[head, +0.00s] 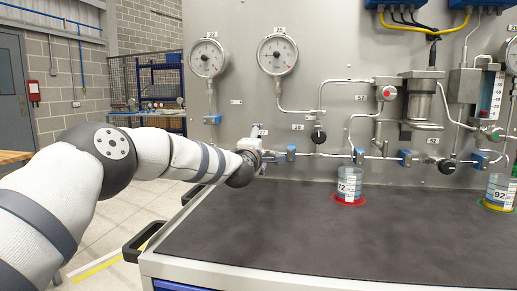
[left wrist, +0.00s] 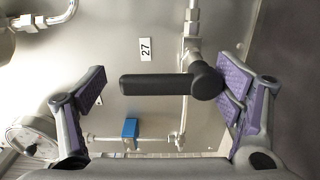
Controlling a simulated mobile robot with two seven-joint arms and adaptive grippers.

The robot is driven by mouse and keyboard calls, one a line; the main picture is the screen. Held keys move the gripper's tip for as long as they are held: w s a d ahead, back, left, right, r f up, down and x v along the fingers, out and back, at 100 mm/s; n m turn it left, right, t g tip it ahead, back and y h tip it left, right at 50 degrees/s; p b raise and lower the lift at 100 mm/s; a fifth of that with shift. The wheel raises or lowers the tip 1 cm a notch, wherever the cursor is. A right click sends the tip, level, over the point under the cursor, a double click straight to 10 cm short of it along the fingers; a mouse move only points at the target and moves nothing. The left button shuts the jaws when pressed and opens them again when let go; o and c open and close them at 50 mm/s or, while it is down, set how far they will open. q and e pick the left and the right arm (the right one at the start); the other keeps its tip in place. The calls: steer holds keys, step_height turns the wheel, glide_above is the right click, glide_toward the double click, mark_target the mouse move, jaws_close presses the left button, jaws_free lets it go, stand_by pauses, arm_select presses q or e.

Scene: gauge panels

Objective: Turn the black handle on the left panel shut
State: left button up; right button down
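In the left wrist view a black handle (left wrist: 160,84) lies lengthwise across the gap between my left gripper's fingers. Its round hub (left wrist: 206,82) is close to the purple pads of the right-hand finger; I cannot tell whether they touch. Its free end points to the left-hand finger, with a gap between. My left gripper (head: 262,156) is open in front of the left part of the grey panel (head: 345,55). In the head view the gripper and wrist hide this handle. A tag reading 27 (left wrist: 145,49) is beside it. My right gripper is not in view.
Two round gauges (head: 208,58) and (head: 277,54) hang above the gripper. Thin pipes and blue fittings (head: 358,156) run along the panel. Jars stand on red (head: 349,201) and yellow-green rings on the dark bench top (head: 300,235), which is clear at the front.

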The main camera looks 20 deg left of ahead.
arm_select(q)
steer(key=shift+s+d, duration=0.1)
steer(key=shift+s, duration=0.2)
steer(key=v, duration=1.1)
steer(key=shift+s, duration=0.25)
steer(key=shift+f, duration=0.1)
